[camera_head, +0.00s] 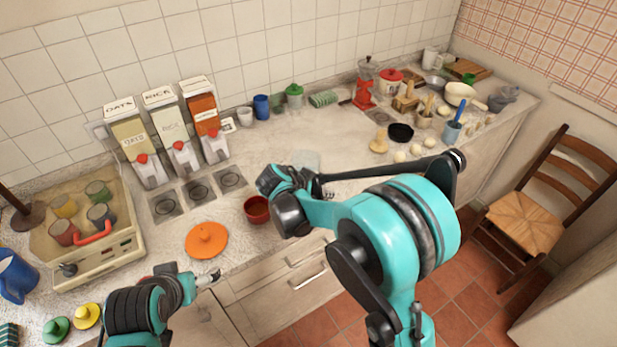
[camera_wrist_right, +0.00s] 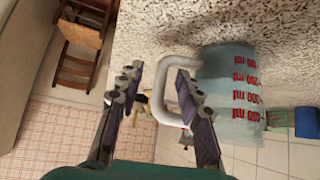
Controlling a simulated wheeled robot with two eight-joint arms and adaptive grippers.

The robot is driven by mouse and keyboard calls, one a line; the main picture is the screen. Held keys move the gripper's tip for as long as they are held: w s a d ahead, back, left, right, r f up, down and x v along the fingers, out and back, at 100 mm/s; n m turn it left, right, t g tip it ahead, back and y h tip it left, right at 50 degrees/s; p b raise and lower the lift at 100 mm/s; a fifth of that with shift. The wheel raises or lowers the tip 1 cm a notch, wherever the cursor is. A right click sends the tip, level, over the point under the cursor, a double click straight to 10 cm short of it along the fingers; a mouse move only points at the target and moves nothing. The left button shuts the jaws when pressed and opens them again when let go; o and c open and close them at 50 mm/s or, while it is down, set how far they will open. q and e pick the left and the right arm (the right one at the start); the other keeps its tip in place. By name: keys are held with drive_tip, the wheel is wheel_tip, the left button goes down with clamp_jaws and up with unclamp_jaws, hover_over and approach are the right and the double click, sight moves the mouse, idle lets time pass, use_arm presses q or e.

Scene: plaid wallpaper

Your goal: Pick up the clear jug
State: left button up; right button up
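The clear jug (camera_wrist_right: 228,85) is a bluish, see-through measuring jug with red ml markings. In the right wrist view it stands on the speckled counter, to the right of my fingers. Its pale handle (camera_wrist_right: 168,92) reaches into the gap between the fingers of my right gripper (camera_wrist_right: 158,78), which are spread apart.
A red bowl (camera_head: 257,209) and an orange lid (camera_head: 206,241) lie on the counter left of my right wrist. Cereal dispensers (camera_head: 172,130) stand at the wall. A black bowl (camera_head: 400,132) and several pale round items are to the right. A chair (camera_head: 530,210) stands at right.

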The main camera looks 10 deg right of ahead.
drive_tip(key=b+x, duration=0.1)
drive_tip(key=x, duration=0.3)
drive_tip(key=shift+w+d+f, duration=0.15)
drive_tip(key=shift+f, duration=0.05)
clamp_jaws()
drive_tip(key=shift+r, duration=0.25)
drive_tip(key=shift+r+p, duration=0.35)
drive_tip(key=shift+r, duration=0.55)
drive_tip(key=r, duration=0.1)
drive_tip(key=r+p, duration=0.1)
drive_tip(key=shift+s+d+r, duration=0.25)
drive_tip(key=s+d+r+p, duration=0.3)
drive_tip(key=s+d+r, duration=0.3)
drive_tip(key=d, duration=0.2)
drive_tip(key=shift+s, duration=0.3)
